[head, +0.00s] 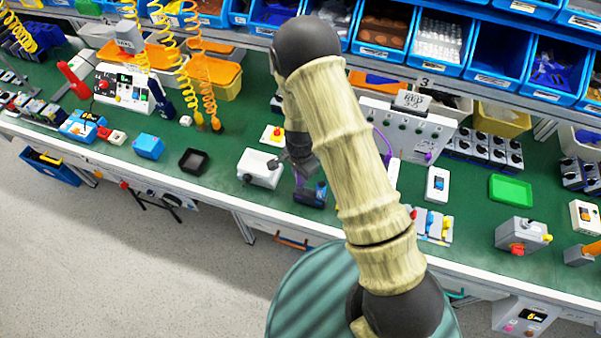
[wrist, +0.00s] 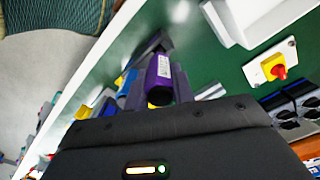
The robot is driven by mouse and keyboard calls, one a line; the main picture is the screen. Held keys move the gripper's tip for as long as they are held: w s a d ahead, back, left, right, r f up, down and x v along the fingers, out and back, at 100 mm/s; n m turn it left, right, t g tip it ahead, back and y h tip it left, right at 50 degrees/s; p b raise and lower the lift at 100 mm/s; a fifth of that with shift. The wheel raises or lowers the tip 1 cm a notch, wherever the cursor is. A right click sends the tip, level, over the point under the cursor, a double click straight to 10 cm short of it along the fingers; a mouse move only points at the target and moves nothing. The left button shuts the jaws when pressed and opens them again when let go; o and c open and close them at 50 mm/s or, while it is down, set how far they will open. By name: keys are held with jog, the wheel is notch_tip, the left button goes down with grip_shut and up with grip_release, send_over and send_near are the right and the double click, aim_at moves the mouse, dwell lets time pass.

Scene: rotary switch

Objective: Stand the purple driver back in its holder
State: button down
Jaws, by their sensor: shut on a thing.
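The purple driver (wrist: 163,82) shows in the wrist view between the dark fingers of my gripper (wrist: 158,92), which is shut on it. A pale label is on the driver's side, and its lower part is hidden by my gripper's body. In the head view my gripper (head: 300,168) is low over the bench near its front edge, with a bit of purple (head: 299,180) under it. A dark blue holder-like block (head: 311,195) stands just below and beside it. I cannot tell whether the driver touches or enters this block.
Blue bins (head: 440,45) line the back.

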jog(key=shift+s+a+f, duration=0.1)
jog(key=shift+s+f, duration=0.05)
jog(key=shift+f, duration=0.1)
jog(key=shift+f, duration=0.1)
jog(key=shift+f+b, duration=0.2)
jog(key=shift+b, duration=0.15)
jog(key=shift+f, duration=0.1)
jog(key=shift+f+b, duration=1)
jog(key=shift+f, duration=0.3)
jog(key=c, duration=1.1)
grip_release()
jog(key=shift+r, duration=0.1)
